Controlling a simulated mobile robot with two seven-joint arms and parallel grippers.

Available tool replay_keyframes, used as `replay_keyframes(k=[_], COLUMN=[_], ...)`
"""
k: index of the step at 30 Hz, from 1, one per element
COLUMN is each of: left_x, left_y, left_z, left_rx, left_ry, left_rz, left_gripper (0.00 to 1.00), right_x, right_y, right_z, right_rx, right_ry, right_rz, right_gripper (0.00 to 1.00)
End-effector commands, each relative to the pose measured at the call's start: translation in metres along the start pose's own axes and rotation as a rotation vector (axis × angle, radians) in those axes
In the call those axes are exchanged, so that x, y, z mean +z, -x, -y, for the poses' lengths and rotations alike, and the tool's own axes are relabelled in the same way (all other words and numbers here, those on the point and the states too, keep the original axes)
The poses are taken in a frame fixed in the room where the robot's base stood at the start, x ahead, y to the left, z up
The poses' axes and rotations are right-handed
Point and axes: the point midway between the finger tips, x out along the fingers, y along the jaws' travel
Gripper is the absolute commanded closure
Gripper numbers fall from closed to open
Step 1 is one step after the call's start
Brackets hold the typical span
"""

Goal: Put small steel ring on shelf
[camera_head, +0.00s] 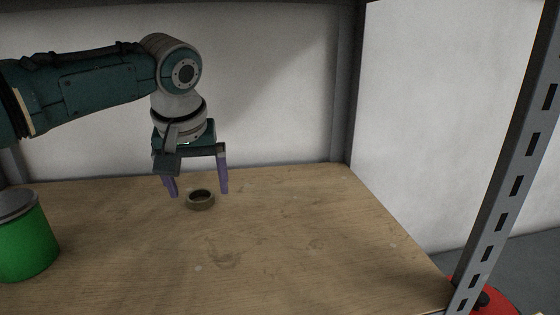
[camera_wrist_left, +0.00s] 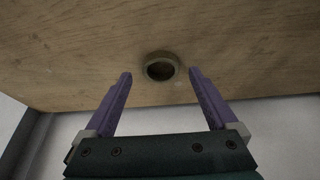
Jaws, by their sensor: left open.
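The small steel ring (camera_head: 201,205) lies flat on the wooden shelf (camera_head: 300,260), looking brownish and dull. It also shows in the left wrist view (camera_wrist_left: 161,77), just beyond the fingertips and roughly centred between them. My left gripper (camera_head: 199,194) points down with its purple fingers spread, directly above and around the ring's back side in the head view. In the left wrist view the open fingers (camera_wrist_left: 160,75) hold nothing. Whether a fingertip touches the shelf I cannot tell. My right gripper is not in view.
A green can (camera_head: 27,240) with a grey lid stands at the left of the shelf. A slotted metal upright (camera_head: 508,170) rises at the right, and another stands at the back. A red object (camera_head: 495,300) shows beyond it. The shelf's middle and right are clear.

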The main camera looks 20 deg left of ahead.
Motion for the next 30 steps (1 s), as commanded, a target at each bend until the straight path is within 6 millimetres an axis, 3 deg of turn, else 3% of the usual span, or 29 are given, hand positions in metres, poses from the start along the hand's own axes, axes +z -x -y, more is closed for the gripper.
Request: replay_keyframes(k=[13, 30], left_x=[0.000, 0.000], left_y=[0.059, 0.064], left_z=[0.000, 0.001], left_rx=[0.000, -0.001], left_ry=[0.001, 0.002], left_rz=[-0.003, -0.001], left_gripper=[0.08, 0.08], right_x=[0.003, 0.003], right_y=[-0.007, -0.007], right_z=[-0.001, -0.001], right_rx=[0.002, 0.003], right_ry=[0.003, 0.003], right_rz=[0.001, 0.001], right_gripper=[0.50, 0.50])
